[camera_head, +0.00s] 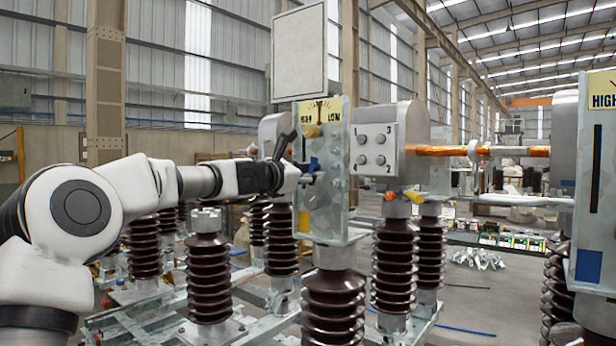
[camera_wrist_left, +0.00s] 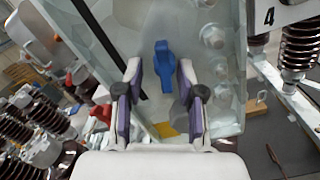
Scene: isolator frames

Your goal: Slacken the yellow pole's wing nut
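A blue wing nut (camera_head: 313,164) sits on the front face of the glassy plate (camera_head: 338,205) of the middle pole, which carries a yellow HIGH/LOW label (camera_head: 321,112). In the left wrist view the wing nut (camera_wrist_left: 163,66) stands just ahead of and between the fingertips. My left gripper (camera_head: 306,179) reaches in from the left at that plate. In the wrist view the left gripper (camera_wrist_left: 159,77) is open, with one purple-padded finger on each side. I see no contact with the nut. A yellow patch (camera_wrist_left: 166,130) shows lower on the plate. My right gripper is not in view.
A numbered box (camera_head: 377,141) with several bolts stands right of the plate. Another pole (camera_head: 594,190) with a HIGH label is at the far right. Ribbed brown insulators (camera_head: 208,280) stand below. A blank grey panel (camera_head: 299,52) hangs above the label.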

